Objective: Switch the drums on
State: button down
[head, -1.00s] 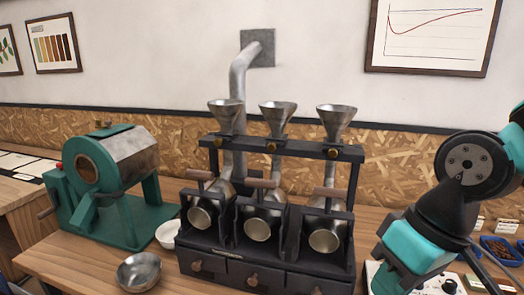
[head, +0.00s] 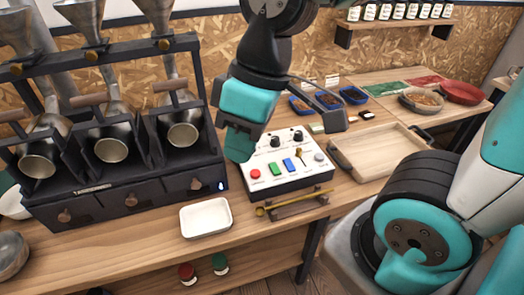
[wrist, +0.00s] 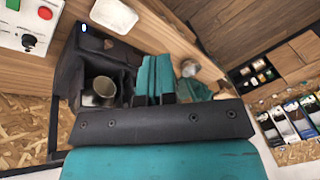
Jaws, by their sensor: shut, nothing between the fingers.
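The control box (head: 262,187) stands on the table right of the roaster, with a white panel. On its panel are a red button (head: 254,173), a green rocker (head: 275,170), a blue rocker (head: 288,165), a brass toggle (head: 299,154), a grey button (head: 319,157) and black knobs. The black sample roaster (head: 130,195) holds three metal drums (head: 111,149). A small light glows on its right corner. My gripper (head: 239,148) is shut and empty, pointing down above the box's left edge and hiding part of it. In the wrist view the box panel (wrist: 12,35) shows at the upper left.
A white tray (head: 206,217) lies in front of the roaster and box. A brass sampling rod (head: 294,202) rests on a stand before the box. A wooden tray (head: 378,150) is to the right. Blue bean dishes (head: 327,99) sit behind. Jars (head: 187,273) stand below.

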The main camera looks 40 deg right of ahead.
jog(key=w+d+f+n+h+b, duration=0.25)
jog(key=w+d+f+b, duration=0.25)
jog(key=w+d+f, duration=0.45)
jog(key=n+h+b, duration=0.1)
jog(key=n+b, duration=0.3)
send_over(274, 164)
notch_tip(274, 164, down, 6)
jog(key=shift+r, duration=0.1)
notch_tip(274, 164, down, 14)
jog(key=shift+a+r, duration=0.1)
jog(key=shift+r, duration=0.1)
jog(key=shift+s+a+r+p, duration=0.1)
jog(key=shift+s+r+p, duration=0.05)
jog(key=shift+s+p, duration=0.15)
jog(key=shift+s+a+r+p, duration=0.1)
jog(key=shift+s+p, duration=0.1)
jog(key=shift+s, duration=0.15)
jog(key=shift+r, duration=0.1)
